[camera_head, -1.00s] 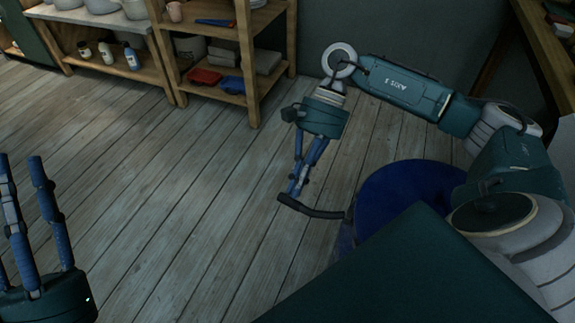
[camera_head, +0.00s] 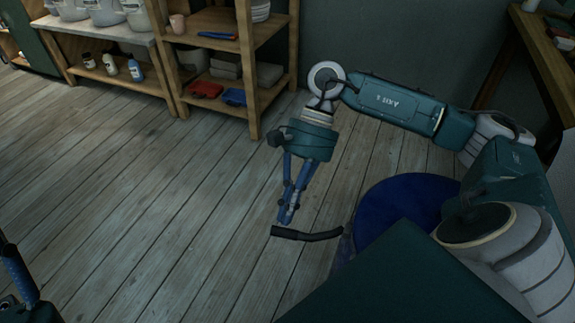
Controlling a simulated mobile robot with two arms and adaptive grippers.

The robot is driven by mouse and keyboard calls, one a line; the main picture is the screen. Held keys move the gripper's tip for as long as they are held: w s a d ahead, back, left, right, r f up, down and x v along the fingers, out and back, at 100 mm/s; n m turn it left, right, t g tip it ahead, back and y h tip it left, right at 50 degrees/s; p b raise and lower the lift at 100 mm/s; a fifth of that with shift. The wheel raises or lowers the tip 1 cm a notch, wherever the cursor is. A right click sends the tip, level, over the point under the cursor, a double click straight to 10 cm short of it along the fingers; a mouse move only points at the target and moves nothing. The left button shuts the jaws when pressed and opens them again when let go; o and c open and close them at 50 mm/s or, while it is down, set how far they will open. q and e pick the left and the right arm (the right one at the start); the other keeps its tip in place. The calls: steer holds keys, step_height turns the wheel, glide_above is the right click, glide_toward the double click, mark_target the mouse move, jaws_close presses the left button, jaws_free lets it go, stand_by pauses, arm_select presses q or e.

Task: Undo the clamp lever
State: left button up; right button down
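The clamp lever (camera_head: 318,237) is a black, slightly bent bar, lying nearly level in the picture beside the blue drum. Its right end meets the drum's left edge. My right gripper (camera_head: 286,218) points down just above the lever's left end. Its blue fingers come together at the tips, with no object visible between them. The tips look close to the lever, with a small gap in the picture; contact is hard to tell. My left gripper (camera_head: 18,275) shows only partly at the lower left corner, mostly cut off by the frame.
The blue drum (camera_head: 385,205) stands on the plank floor, partly hidden by my own body. A wooden shelf (camera_head: 255,122) with blue and red items stands at the back. A workbench (camera_head: 545,75) is at the upper right. The floor left of the lever is clear.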

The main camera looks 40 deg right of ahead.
steer(key=v, duration=1.2)
steer(key=shift+w, duration=0.1)
